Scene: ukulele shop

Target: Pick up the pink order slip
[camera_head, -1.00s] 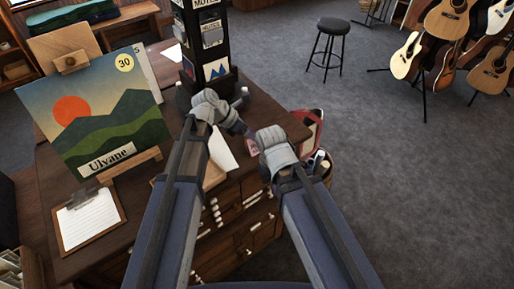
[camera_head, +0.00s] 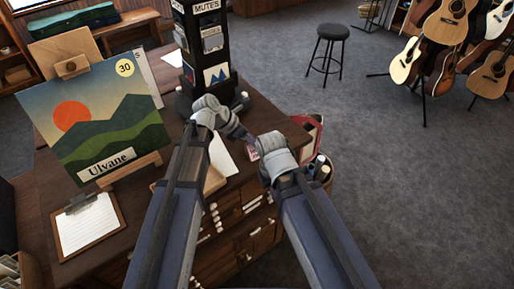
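A small pink slip (camera_head: 252,154) lies at the right edge of the desk (camera_head: 281,128), between my two grippers. Only part of it shows, and the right gripper hides some of it. My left gripper (camera_head: 243,133) points down to the right over the desk, just above the slip in the picture. My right gripper (camera_head: 262,167) is at the desk's right edge, close beside the slip. I cannot tell whether either gripper touches it. The fingertips of both are too small and hidden to show whether they are open or shut.
A dark display tower (camera_head: 205,50) rises behind my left gripper. White paper (camera_head: 222,158) lies between the arms. A stool (camera_head: 328,48) and guitars (camera_head: 447,22) are beyond open carpet.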

